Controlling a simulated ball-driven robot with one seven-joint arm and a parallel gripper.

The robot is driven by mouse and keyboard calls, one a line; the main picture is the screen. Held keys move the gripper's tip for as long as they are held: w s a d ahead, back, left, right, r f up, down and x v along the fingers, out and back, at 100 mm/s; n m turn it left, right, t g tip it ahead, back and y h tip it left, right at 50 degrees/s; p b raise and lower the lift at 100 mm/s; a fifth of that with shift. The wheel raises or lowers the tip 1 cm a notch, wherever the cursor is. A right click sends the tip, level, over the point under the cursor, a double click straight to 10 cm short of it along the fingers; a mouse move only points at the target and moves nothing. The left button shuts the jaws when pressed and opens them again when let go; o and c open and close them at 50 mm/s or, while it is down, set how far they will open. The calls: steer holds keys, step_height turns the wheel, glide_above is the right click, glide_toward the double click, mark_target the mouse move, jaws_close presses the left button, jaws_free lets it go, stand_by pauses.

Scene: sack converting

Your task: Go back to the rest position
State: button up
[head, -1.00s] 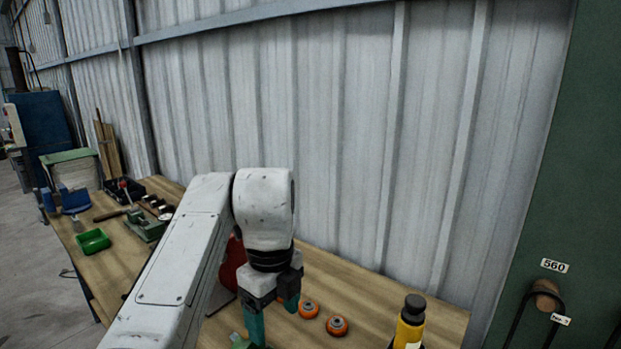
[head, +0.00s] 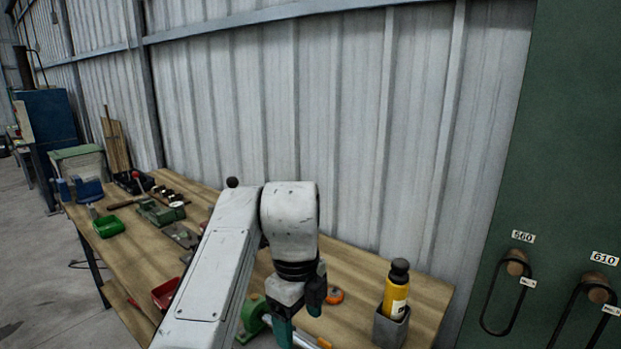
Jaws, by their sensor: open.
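My gripper (head: 299,318) points down over the right part of the wooden workbench (head: 140,252), with teal fingertips. It is open, and nothing shows between its fingers. My white arm reaches up from the bottom of the view and bends down at the wrist. It hides part of the bench. An orange round part (head: 334,296) lies on the bench just right of the gripper. A green tool (head: 252,316) is partly hidden beside the gripper, on its left.
A yellow bottle (head: 396,290) with a black cap stands in a grey holder (head: 391,327) at right. A red bin (head: 165,293) and green bin (head: 108,227) sit left. The corrugated wall (head: 350,130) and green panel (head: 520,170) stand close behind. Open floor lies at far left.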

steer(key=s+d+f+n+t+h+b, duration=0.1)
steer(key=s+d+f+n+b, duration=0.15)
steer(key=d+f, duration=0.6)
steer(key=s+d+f+n+h+b, duration=0.1)
steer(key=s+d+f+n+h, duration=0.2)
steer(key=d, duration=1)
steer(key=s+d+f+n+t+b, duration=0.1)
steer(key=d+f+n, duration=0.2)
steer(key=d+f, duration=0.65)
steer(key=s+d+f+n+b, duration=0.2)
steer(key=s+d+f+n, duration=0.35)
steer(key=s, duration=0.25)
steer(key=s+a+f+n+y+b, duration=0.1)
steer(key=s+a+f+n, duration=0.1)
steer(key=s, duration=0.5)
steer(key=s+a+f+n+y+b, duration=0.1)
steer(key=s+a+f+n, duration=0.2)
steer(key=s, duration=0.4)
steer(key=s+a+f+n+g+y+b, duration=0.1)
steer(key=s+a+f+n+y, duration=0.1)
steer(key=s+f+n, duration=0.2)
steer(key=s+n, duration=0.1)
steer(key=s, duration=0.2)
steer(key=shift+s+a+f+n, duration=0.15)
steer(key=shift+s+f+n, duration=0.05)
steer(key=shift+f+n, duration=0.2)
